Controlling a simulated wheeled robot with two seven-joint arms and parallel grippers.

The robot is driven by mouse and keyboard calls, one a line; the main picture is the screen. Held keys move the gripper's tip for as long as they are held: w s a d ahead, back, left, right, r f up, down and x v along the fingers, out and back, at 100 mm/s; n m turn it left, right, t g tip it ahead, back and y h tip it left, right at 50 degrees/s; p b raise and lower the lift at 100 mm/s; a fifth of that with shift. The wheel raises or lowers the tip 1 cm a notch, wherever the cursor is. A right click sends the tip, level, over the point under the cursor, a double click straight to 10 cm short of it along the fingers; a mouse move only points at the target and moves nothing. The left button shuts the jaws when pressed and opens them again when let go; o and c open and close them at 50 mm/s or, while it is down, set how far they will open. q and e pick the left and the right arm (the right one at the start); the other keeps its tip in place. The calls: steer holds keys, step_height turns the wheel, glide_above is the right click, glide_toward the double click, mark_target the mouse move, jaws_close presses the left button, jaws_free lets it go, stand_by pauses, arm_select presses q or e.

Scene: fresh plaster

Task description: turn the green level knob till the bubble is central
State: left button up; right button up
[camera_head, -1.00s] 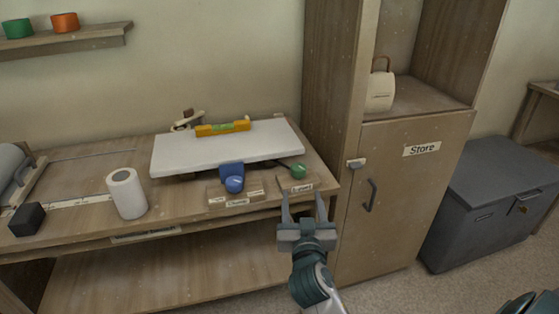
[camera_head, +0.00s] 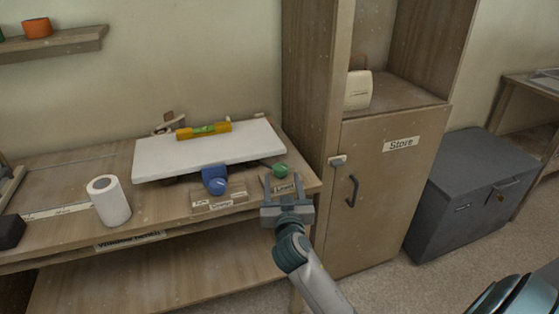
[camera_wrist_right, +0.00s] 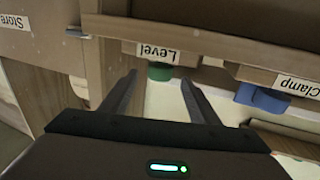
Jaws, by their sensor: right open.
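The green level knob (camera_head: 280,170) is at the front right of the workbench, behind a "Level" label (camera_head: 285,188). It shows partly in the wrist view (camera_wrist_right: 160,72) below its label. My right gripper (camera_head: 284,179) is open and empty, its two fingers pointing at the knob, one towards each side of it. The knob appears between the fingertips in the wrist view; whether they touch it I cannot tell. A yellow spirit level (camera_head: 187,133) with a green vial lies on the white plate (camera_head: 165,158). Its bubble is too small to read. My left gripper is out of view.
A blue clamp knob (camera_head: 217,186) sits left of the green one. A white roll (camera_head: 108,201) stands further left on the bench (camera_head: 60,180). The Store cupboard (camera_head: 385,190) rises close on the right, with a grey chest (camera_head: 460,190) beyond it.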

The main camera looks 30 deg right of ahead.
steer(key=p+x, duration=0.1)
steer(key=x, duration=0.9)
steer(key=c, duration=1)
